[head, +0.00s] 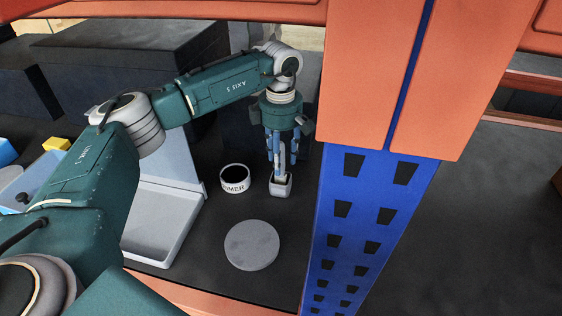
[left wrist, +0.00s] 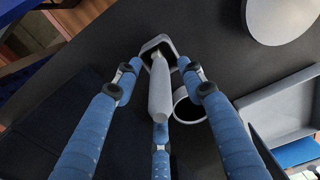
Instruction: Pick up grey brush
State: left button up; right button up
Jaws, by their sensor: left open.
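The grey brush (left wrist: 160,92) shows in the left wrist view as a smooth grey handle, with its lower end in a small light-grey square holder (left wrist: 150,44). In the head view the holder (head: 281,187) stands on the dark surface beside the rack post. My left gripper (head: 280,160) points down above it. In the left wrist view its blue fingers (left wrist: 163,88) are open and spread around the handle, with gaps on the left and right. Whether the lower finger touches the handle I cannot tell. My right gripper is not in view.
A white cup with dark contents (head: 235,180) stands just left of the holder. A grey disc (head: 252,246) lies nearer. A pale tray (head: 150,235) is at the left. A blue rack post (head: 345,240) stands close on the right, with orange beams (head: 368,80) above.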

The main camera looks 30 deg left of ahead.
aim_at(281, 142)
pick_arm(q)
jog(key=shift+f, duration=0.75)
grip_shut()
jog(key=shift+r, duration=0.1)
jog(key=shift+r, duration=0.45)
notch_tip(281, 142, up, 10)
jog(key=b, duration=0.3)
jog(key=shift+b, duration=0.4)
notch_tip(281, 142, up, 9)
